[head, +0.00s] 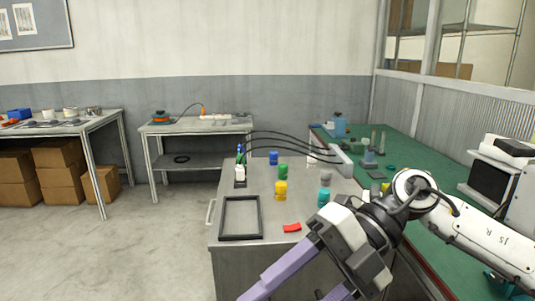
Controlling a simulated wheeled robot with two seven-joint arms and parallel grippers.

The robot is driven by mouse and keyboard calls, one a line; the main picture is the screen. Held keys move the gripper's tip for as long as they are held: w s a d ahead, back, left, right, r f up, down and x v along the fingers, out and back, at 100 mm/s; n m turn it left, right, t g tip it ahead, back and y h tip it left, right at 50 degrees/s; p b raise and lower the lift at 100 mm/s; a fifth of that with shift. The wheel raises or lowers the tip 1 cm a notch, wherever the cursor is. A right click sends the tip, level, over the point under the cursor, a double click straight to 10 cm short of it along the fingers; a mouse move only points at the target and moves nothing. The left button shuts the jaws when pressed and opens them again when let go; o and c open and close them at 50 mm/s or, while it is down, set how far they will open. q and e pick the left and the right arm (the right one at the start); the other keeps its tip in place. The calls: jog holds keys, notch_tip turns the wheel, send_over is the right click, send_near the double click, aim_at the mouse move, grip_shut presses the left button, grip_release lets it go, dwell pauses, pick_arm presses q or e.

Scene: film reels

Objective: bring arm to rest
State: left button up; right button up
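My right arm (480,238) comes in from the right, over the green bench. Its gripper (305,284) is in the lower middle, in front of the grey cabinet (232,250). Two long lavender fingers point down and left, spread apart, with nothing seen between them. Their tips are cut off by the bottom edge of the picture. The gripper body hides the cabinet's right front part. My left gripper is not in view.
On the cabinet are a black frame (240,237), a red piece (292,228), and yellow (281,190), green (283,171), blue (274,158) and teal (324,197) containers. A monitor (493,184) stands right on the green bench (400,152). Floor at left is clear.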

jog(key=w+a+r+m+t+y, duration=0.35)
jog(key=a+m+y, duration=0.35)
jog(key=y, duration=0.4)
jog(key=w+d+f+m+t+h, duration=0.4)
jog(key=f+m+t, duration=0.3)
jog(key=m+t, duration=0.2)
jog(key=w+d+f+m+t+h, duration=0.35)
jog(key=d+f+m+t, duration=0.2)
jog(key=m+t, duration=0.4)
jog(key=s+d+f+m+g+h, duration=0.1)
jog(key=s+d+f+m+h, duration=0.2)
jog(key=f, duration=0.6)
jog(key=s+d+f+m+g+h, duration=0.1)
jog(key=d+f+m+h, duration=0.4)
jog(key=f, duration=0.4)
jog(key=s+d+f+m+g+h, duration=0.1)
jog(key=s+d+f+g+h, duration=0.1)
jog(key=s+f, duration=0.5)
jog(key=s+d+f+g+h, duration=0.1)
jog(key=s+d+f+g, duration=0.1)
jog(key=s+f+g, duration=0.2)
jog(key=s+f, duration=0.3)
jog(key=shift+s+f+m+h, duration=0.15)
jog(key=shift+s+m+h, duration=0.2)
